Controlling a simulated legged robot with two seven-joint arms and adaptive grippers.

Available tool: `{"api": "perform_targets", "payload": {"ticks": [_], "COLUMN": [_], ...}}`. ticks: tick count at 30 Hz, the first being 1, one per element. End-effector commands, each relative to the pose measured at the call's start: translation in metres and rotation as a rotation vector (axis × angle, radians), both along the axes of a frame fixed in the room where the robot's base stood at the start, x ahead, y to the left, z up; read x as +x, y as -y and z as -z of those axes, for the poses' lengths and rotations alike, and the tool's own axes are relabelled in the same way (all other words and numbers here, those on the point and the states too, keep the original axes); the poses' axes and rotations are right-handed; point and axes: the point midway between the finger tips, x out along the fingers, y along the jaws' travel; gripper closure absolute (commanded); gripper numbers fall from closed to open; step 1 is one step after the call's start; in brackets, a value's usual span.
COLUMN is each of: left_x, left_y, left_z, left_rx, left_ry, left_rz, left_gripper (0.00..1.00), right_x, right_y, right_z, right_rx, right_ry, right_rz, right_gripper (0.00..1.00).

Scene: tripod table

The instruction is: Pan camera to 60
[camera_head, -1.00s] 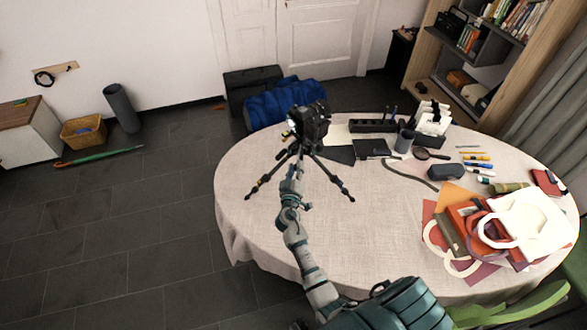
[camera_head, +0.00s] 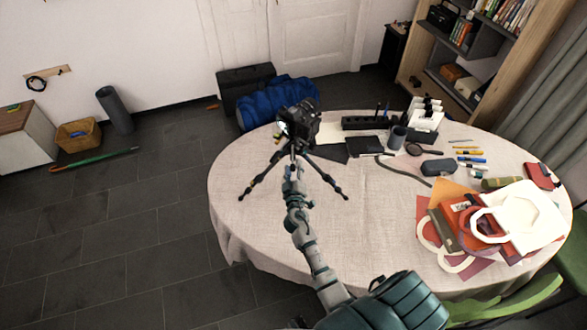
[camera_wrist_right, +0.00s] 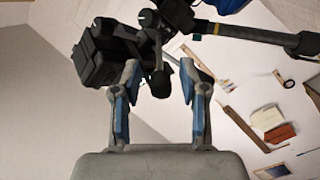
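The black camera (camera_head: 301,124) sits on top of the black tripod (camera_head: 325,181), which stands upright with legs spread on the round table. The camera's bright front faces left. In the right wrist view, the camera body (camera_wrist_right: 98,50) is at upper left and a tripod leg (camera_wrist_right: 240,34) runs to the right. My right gripper (camera_head: 292,168) is just in front of the tripod head. In the wrist view its fingers (camera_wrist_right: 160,82) are apart, with a dark knob or handle end between or just beyond their tips. I cannot tell whether they touch it. My left gripper is out of view.
The round table with a pale cloth (camera_head: 350,235) has free room around the tripod's front. A black organizer (camera_head: 368,122), a cup (camera_head: 397,138), a magnifier (camera_head: 413,149) and pens lie to the right. Bags and papers (camera_head: 520,215) fill the right edge.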

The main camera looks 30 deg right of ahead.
Motion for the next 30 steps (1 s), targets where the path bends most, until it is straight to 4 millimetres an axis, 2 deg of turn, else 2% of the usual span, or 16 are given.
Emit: {"api": "perform_targets", "payload": {"ticks": [5, 11, 24, 30], "left_x": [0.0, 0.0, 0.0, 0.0], "left_y": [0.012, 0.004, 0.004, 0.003], "left_z": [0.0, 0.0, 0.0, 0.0], "left_rx": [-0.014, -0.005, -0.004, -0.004], "left_ry": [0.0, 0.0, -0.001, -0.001], "left_rz": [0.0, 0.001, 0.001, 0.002], "left_gripper": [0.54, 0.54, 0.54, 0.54], "right_x": [0.0, -0.008, -0.085, -0.102], "right_y": [0.0, -0.004, -0.049, -0.058], "right_z": [0.0, 0.002, 0.002, 0.002], "right_rx": [0.0, 0.002, 0.003, 0.001], "right_ry": [-0.001, -0.003, -0.003, -0.002], "right_rz": [0.002, 0.002, 0.001, 0.001], "right_gripper": [0.55, 0.55, 0.55, 0.55]}}
